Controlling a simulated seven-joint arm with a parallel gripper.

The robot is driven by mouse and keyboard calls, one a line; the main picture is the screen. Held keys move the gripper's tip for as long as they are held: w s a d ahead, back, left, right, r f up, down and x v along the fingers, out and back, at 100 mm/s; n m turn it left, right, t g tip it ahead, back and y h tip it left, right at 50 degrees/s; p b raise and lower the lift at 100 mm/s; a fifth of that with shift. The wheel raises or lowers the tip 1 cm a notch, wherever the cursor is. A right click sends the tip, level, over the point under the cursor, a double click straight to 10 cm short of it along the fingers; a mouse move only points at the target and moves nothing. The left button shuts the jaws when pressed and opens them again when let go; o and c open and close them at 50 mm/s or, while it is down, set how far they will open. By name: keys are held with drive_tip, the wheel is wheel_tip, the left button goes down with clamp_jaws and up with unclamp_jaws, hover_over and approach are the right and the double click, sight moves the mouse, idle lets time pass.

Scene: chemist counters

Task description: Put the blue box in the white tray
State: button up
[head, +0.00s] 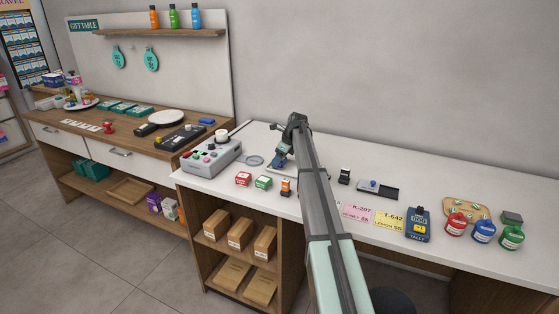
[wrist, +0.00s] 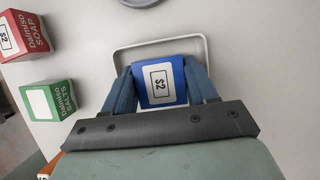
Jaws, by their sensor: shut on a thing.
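The blue box (wrist: 178,68) with a white "$2" label is held between the two blue fingers of my gripper (wrist: 162,84) in the wrist view. The white tray (wrist: 206,48) shows as a thin pale rim behind and around the box; the box appears over or inside it, and its exact height cannot be told. In the head view my gripper (head: 281,160) points down at the white counter, with a bit of the tray (head: 271,166) showing beside it. The arm hides the rest of the tray.
A red soap box (head: 243,179), a green salts box (head: 263,182) and an orange box (head: 286,187) stand on the counter in front of the tray. A grey ring (head: 254,161) and a grey button console (head: 211,158) are to the left. A black stamp-like item (head: 344,176) is to the right.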

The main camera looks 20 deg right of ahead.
drive_tip(key=shift+f, duration=0.1)
drive_tip(key=o, duration=1.1)
drive_tip(key=v, duration=1.2)
